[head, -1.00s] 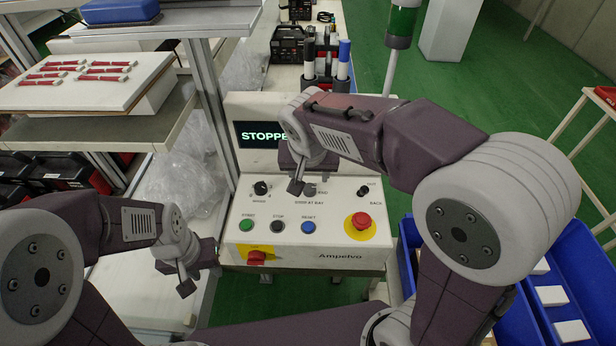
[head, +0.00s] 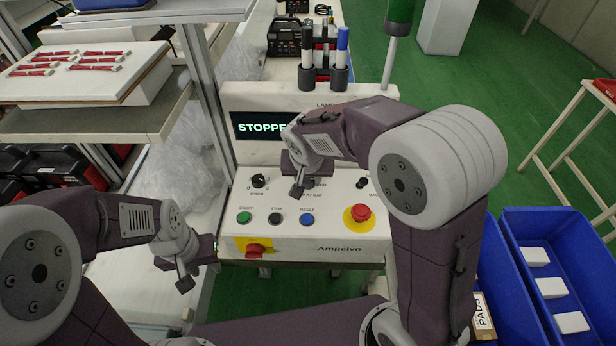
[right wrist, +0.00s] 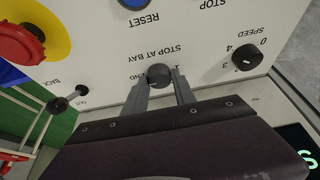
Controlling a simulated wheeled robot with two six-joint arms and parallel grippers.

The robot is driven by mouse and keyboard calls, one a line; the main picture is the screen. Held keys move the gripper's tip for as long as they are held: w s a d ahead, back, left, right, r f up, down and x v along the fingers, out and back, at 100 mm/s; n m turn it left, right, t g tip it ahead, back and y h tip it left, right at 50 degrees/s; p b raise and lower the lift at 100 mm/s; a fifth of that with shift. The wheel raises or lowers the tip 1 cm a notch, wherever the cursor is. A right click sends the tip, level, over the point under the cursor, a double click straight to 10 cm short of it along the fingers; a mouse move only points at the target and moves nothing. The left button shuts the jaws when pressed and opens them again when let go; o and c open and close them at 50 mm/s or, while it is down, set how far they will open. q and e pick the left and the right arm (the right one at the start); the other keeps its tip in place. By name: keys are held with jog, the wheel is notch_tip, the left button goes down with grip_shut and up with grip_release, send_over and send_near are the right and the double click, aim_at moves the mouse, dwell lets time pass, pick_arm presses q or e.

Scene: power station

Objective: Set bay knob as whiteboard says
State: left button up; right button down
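The bay knob (right wrist: 158,75) is a round dark grey knob on the white control panel (head: 330,237), next to the words "STOP AT BAY" and "END". In the head view my right gripper hides it. In the right wrist view my right gripper (right wrist: 161,84) has one finger on each side of the knob. A small gap seems to show on the right side. Which mark the knob points at is unclear. My left gripper (head: 184,283) hangs left of the panel, away from it; whether its fingers are apart is unclear. No whiteboard is readable in these views.
The screen (head: 256,126) reads "STOPPE", partly hidden by my right arm. The speed knob (head: 259,181), green start button (head: 244,217), black stop button (head: 275,219), blue reset button (head: 307,219), red emergency button (head: 361,213) and red switch (head: 256,250) are nearby. Blue bins (head: 512,262) stand right.

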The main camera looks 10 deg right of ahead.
jog(key=shift+d+r+n+p, duration=0.15)
jog(key=shift+n+p, duration=0.25)
jog(key=shift+p, duration=0.3)
jog(key=n+y+p, duration=0.1)
jog(key=n+p, duration=0.2)
jog(key=shift+r+y+p, duration=0.15)
jog(key=shift+y+p, duration=0.15)
jog(key=shift+p, duration=0.1)
jog(key=shift+f+n, duration=0.2)
jog(key=shift+n, duration=0.3)
jog(key=shift+w+d+f+n+y, duration=0.1)
jog(key=shift+f+n+y, duration=0.05)
jog(key=shift+n+y, duration=0.3)
jog(key=n+b, duration=0.1)
jog(key=b, duration=0.1)
jog(key=n+y+b, duration=0.1)
jog(key=n+b, duration=0.1)
jog(key=shift+f+n+g, duration=0.2)
jog(key=shift+n+g, duration=0.05)
jog(key=shift+g, duration=0.05)
jog(key=shift+r+n+g+y+b, duration=0.2)
jog(key=shift+n+g+y+b, duration=0.2)
jog(key=shift+n+b, duration=0.85)
